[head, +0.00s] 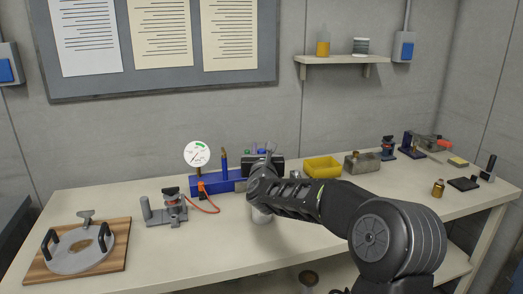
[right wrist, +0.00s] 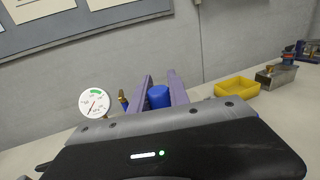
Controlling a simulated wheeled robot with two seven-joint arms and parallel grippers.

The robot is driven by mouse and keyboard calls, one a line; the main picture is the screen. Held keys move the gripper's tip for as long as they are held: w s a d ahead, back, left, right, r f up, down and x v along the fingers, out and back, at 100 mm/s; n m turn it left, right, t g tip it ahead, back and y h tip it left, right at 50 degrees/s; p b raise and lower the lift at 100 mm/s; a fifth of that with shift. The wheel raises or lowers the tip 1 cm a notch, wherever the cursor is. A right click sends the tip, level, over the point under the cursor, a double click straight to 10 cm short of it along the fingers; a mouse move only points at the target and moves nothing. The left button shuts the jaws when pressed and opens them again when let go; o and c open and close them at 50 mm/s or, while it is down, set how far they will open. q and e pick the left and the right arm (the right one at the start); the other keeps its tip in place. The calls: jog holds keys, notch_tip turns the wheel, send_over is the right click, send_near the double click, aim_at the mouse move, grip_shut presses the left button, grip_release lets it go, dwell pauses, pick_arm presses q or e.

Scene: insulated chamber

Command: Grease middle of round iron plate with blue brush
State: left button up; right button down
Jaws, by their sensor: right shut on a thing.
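The round iron plate (head: 68,262) lies on a wooden board at the left end of the bench. It has two black handles, a small upright metal piece at its back and a brownish patch near its middle. My right gripper (head: 263,153) is far to the right of the plate, over the back middle of the bench. In the right wrist view, its fingers (right wrist: 160,88) are shut on a blue cylindrical piece (right wrist: 159,97), which looks like the blue brush's handle. Its bristles are hidden. My left gripper is not in view.
A grey clamp-like fixture (head: 163,212) stands between plate and rack. A pale can (head: 262,215) is below my right gripper. A yellow bin (head: 323,168) is to the right. The front bench is clear.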

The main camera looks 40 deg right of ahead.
jog(key=shift+f+b, duration=1)
jog(key=shift+f, duration=1.9)
jog(key=shift+f+b, duration=0.6)
jog(key=shift+b, duration=0.25)
jog(key=shift+r, duration=0.1)
notch_tip(320, 180, up, 7)
jog(key=p, duration=0.2)
dwell(0.8)
